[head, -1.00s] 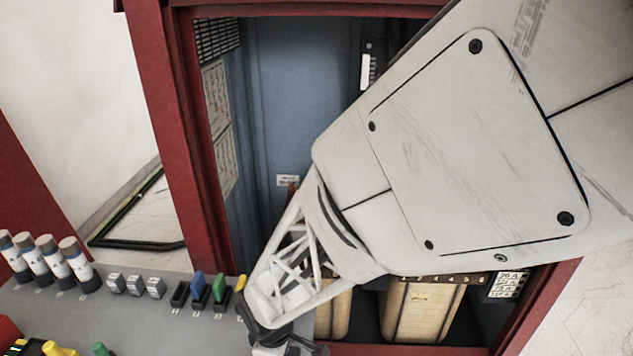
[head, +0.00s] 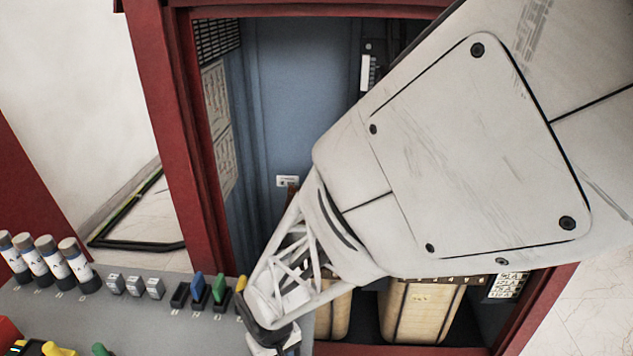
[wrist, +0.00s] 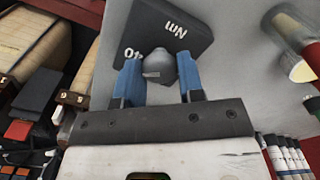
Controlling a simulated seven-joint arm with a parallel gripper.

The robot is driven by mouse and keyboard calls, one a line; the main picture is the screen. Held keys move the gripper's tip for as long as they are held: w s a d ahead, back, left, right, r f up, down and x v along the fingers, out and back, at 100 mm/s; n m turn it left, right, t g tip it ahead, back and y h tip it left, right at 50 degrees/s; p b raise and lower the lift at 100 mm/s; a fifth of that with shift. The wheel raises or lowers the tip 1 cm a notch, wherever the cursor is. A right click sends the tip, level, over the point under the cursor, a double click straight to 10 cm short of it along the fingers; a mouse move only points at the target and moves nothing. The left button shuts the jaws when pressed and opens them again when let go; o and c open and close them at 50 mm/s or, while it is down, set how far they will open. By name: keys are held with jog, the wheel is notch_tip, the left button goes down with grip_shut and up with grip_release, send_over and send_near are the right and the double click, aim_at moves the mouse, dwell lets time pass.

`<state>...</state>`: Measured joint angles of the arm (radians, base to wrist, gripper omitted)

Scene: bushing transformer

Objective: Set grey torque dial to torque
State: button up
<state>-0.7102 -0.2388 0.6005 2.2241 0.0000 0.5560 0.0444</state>
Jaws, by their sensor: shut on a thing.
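The grey torque dial (wrist: 160,55) is a rounded knob on a dark square plate (wrist: 205,32) with the letters "Nm" and what looks like "40" on it. It shows in the wrist view at the top middle, with a small light mark on its near side. My gripper (wrist: 159,72) has its two blue fingers on either side of the dial, shut on it. The plate appears turned in the wrist view.
A grey bench (head: 130,318) carries several white cylinders with grey caps (head: 40,262), small grey blocks (head: 135,285) and blue, green and yellow-handled items (head: 198,287). A red cabinet (head: 165,130) stands behind, with cream ribbed blocks (head: 420,310) inside. My arm covers much of the cabinet opening.

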dwell(0.5)
jog(key=o, duration=0.9)
jog(key=shift+r, duration=0.2)
jog(key=shift+r, duration=3.75)
jog(key=shift+r, duration=0.1)
